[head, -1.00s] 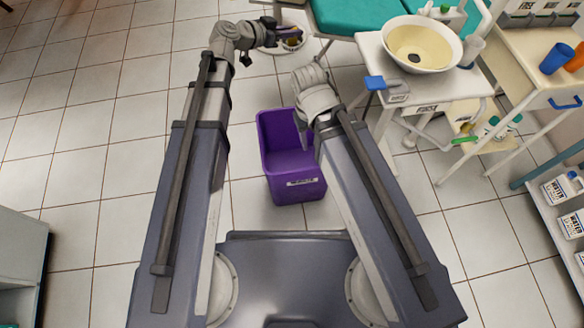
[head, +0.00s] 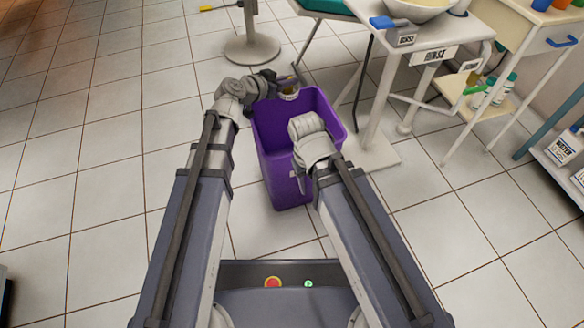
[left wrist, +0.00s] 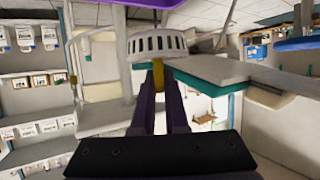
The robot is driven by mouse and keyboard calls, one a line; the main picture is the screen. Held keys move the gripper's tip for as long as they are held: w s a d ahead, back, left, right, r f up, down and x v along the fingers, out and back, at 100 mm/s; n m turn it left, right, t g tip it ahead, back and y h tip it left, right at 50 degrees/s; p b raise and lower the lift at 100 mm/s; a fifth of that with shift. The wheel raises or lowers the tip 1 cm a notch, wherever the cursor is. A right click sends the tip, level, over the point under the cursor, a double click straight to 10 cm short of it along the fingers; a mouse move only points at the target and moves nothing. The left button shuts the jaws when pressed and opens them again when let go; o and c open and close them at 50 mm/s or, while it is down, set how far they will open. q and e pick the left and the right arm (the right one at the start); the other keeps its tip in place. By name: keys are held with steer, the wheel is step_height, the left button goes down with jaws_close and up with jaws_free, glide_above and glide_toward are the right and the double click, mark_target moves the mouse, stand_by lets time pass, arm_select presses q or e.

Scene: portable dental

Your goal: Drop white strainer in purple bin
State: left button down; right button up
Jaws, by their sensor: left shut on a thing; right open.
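The white strainer (left wrist: 157,45) is a slotted round piece with a yellowish part below it, held at the tips of my left gripper's purple fingers (left wrist: 160,95). In the head view the strainer (head: 289,93) is small and partly hidden. My left gripper (head: 284,82) is shut on it, at the upper left part of the purple bin's opening. The purple bin (head: 278,172) stands upright on the floor. My right gripper (head: 301,172) is open and hangs low by the bin's front; its fingers are mostly hidden by my right arm.
A white table (head: 455,35) with a basin (head: 420,8) stands right of the bin, its foot plate (head: 372,156) close by. A round stand base (head: 251,48) is behind the bin. A wooden cart (head: 535,30) is farther right.

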mark_target(289, 99)
arm_select(q)
steer(key=shift+s+f, duration=0.15)
steer(key=shift+f, duration=0.15)
step_height(289, 99, down, 6)
steer(key=b, duration=0.6)
steer(key=c, duration=0.9)
jaws_free()
steer(key=shift+o, duration=0.2)
